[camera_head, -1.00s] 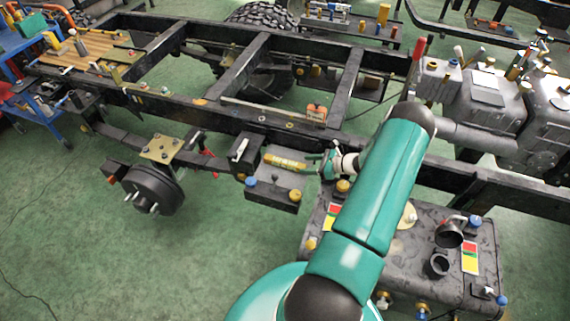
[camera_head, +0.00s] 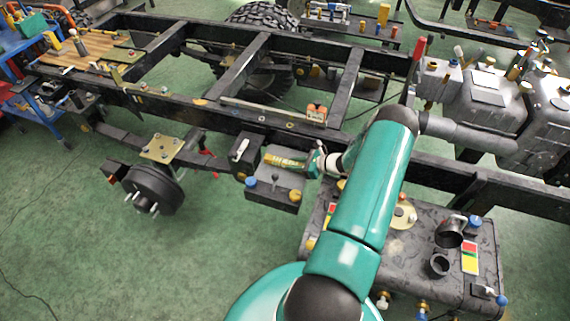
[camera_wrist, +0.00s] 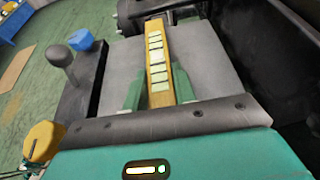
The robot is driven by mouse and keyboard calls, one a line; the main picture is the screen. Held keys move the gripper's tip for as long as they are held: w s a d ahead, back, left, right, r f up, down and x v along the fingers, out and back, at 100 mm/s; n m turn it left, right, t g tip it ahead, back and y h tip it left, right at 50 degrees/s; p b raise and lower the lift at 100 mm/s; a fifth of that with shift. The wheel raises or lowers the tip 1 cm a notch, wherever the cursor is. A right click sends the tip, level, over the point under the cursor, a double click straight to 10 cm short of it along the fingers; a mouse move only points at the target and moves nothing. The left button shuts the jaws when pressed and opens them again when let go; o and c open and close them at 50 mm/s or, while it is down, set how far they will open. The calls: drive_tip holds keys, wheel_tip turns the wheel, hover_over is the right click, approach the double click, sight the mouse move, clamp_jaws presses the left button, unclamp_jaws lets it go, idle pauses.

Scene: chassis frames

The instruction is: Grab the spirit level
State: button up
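A yellow bar with a row of pale patches, which I take as the spirit level (camera_head: 284,160), lies on top of a grey battery-like box beside the chassis rail. In the wrist view the spirit level (camera_wrist: 155,52) points away from me, its near end close to my palm. My gripper (camera_head: 312,160) is at the bar's right end. In the wrist view my gripper (camera_wrist: 158,80) has one green finger on each side of the bar, with narrow gaps seeming to show. The finger tips' depth against the box top is hard to judge.
The grey box (camera_head: 272,193) carries a blue cap, a yellow cap and a dark knob (camera_wrist: 60,57). The dark chassis rail (camera_head: 215,112) runs just behind. A tank (camera_head: 455,285) with caps and pipes stands at right below my arm. Open green floor lies at left.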

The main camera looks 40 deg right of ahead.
clamp_jaws()
drive_tip(key=shift+r, duration=0.1)
